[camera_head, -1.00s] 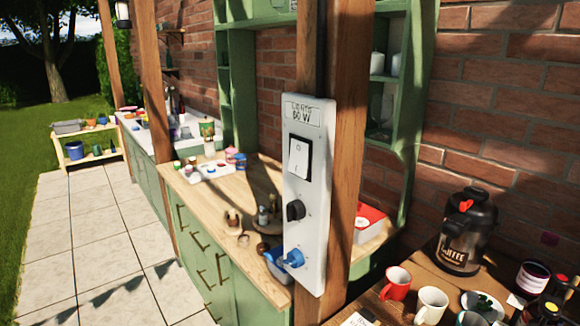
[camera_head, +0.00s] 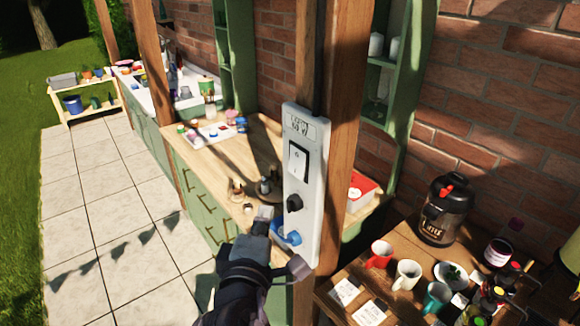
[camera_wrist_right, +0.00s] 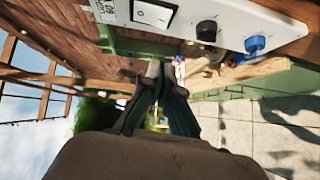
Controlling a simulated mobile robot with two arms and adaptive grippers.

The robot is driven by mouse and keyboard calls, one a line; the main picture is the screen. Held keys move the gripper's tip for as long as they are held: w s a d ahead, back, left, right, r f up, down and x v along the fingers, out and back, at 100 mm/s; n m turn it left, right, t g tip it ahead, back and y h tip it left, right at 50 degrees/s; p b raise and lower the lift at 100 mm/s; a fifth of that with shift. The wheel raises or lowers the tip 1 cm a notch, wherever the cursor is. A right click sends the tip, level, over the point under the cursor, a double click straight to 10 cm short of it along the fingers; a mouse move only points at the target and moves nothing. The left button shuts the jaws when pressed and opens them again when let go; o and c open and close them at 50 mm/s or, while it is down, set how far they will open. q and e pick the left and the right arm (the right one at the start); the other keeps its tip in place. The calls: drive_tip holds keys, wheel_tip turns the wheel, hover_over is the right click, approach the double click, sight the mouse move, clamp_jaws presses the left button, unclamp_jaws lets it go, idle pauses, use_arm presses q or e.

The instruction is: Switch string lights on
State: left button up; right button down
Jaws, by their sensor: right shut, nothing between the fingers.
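A white switch panel (camera_head: 303,225) is fixed upright to a wooden post. It carries a white rocker switch (camera_head: 298,160) in a black frame, a black knob (camera_head: 294,202) below it and a blue fitting (camera_head: 291,238) at the bottom. The label above the rocker is too blurred to read. My right gripper (camera_head: 263,214) is shut and empty, left of the panel's lower part and lower than the rocker. In the right wrist view the rocker (camera_wrist_right: 154,13) is at the top, apart from the shut fingertips (camera_wrist_right: 156,70). My left gripper is out of view.
A wooden table (camera_head: 335,298) at the lower right holds a black coffee flask (camera_head: 443,210), a red mug (camera_head: 379,254), a white mug (camera_head: 406,274) and bottles. A green cabinet counter (camera_head: 210,165) with pots runs behind the post. Paving (camera_head: 95,200) lies open at left.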

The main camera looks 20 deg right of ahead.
drive_tip(key=shift+s+r, duration=0.1)
drive_tip(key=shift+r, duration=0.1)
drive_tip(key=shift+d, duration=0.1)
drive_tip(key=b, duration=0.3)
approach(292, 170)
drive_tip(key=w+a, duration=0.1)
drive_tip(key=w, duration=0.3)
drive_tip(key=d, duration=0.1)
drive_tip(key=w+d+b, duration=0.1)
drive_tip(key=shift+w+d+f, duration=0.15)
drive_tip(key=shift+d+f, duration=0.15)
drive_tip(key=shift+f, duration=0.1)
drive_tip(key=shift+w+d, duration=0.1)
drive_tip(key=shift+d, duration=0.45)
drive_tip(key=shift+a, duration=0.1)
